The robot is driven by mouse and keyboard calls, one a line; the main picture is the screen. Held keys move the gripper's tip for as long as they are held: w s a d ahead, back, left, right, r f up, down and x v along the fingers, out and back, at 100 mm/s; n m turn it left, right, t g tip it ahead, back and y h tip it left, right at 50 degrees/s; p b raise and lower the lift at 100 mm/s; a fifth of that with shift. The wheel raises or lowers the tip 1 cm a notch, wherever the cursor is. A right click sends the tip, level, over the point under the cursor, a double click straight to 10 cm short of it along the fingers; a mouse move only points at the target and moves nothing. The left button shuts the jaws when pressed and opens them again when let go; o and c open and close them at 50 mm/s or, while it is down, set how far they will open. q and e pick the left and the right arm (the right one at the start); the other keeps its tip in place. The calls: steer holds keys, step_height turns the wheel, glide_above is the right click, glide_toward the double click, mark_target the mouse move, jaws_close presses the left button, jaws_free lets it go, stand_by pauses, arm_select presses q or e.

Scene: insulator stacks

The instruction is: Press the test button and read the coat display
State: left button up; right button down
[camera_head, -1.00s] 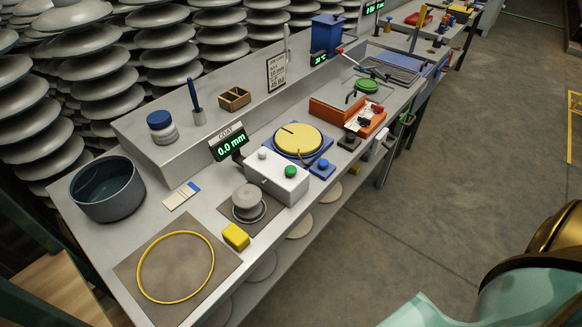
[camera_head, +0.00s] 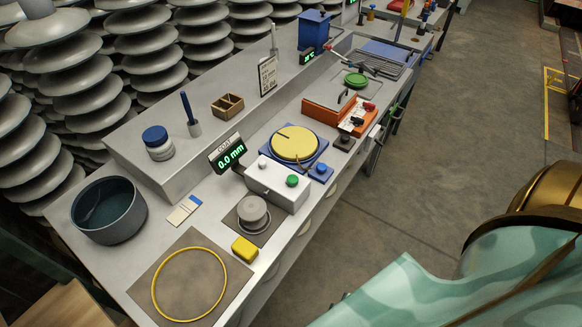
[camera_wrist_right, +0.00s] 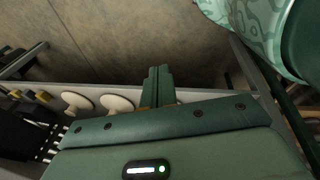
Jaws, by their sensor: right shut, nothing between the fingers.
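The coat display (camera_head: 229,153) stands on a post on the bench, lit green and reading 0.0 mm. Just in front of it is a white box (camera_head: 276,186) with a green button (camera_head: 292,181) and a pale knob (camera_head: 262,162) on top. Which of these is the test button is not labelled legibly. A grey insulator piece (camera_head: 253,213) sits on a dark plate beside the box. My right gripper (camera_wrist_right: 158,85) shows in the right wrist view, shut and empty, near the bench's edge, apart from the box. My left gripper is not in view.
A yellow block (camera_head: 244,249), a yellow ring (camera_head: 189,284) on a mat and a dark pot (camera_head: 109,210) are on the near bench. A yellow disc (camera_head: 295,144) on a blue base and an orange tray (camera_head: 335,115) lie beyond the box.

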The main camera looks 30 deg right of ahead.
steer(key=w+a+r+n+t+p, duration=0.1)
steer(key=w+r+n+t+p, duration=0.15)
steer(key=w+r, duration=0.7)
steer(key=w+r+n+t+y+p, duration=0.1)
steer(key=w+r+p, duration=0.2)
steer(key=r, duration=1.3)
steer(key=w+a+r+n+t+p, duration=0.1)
steer(key=w+r+n+t+p, duration=0.15)
steer(key=w+r, duration=0.65)
steer(key=w+d+r+n+g+y+p, duration=0.1)
steer(key=w+d+r+n+g+y, duration=0.1)
steer(key=w+d+r, duration=0.4)
steer(key=shift+w+d+n+g+y, duration=0.3)
steer(key=shift+w+n+y, duration=0.5)
steer(key=shift+w+y, duration=0.2)
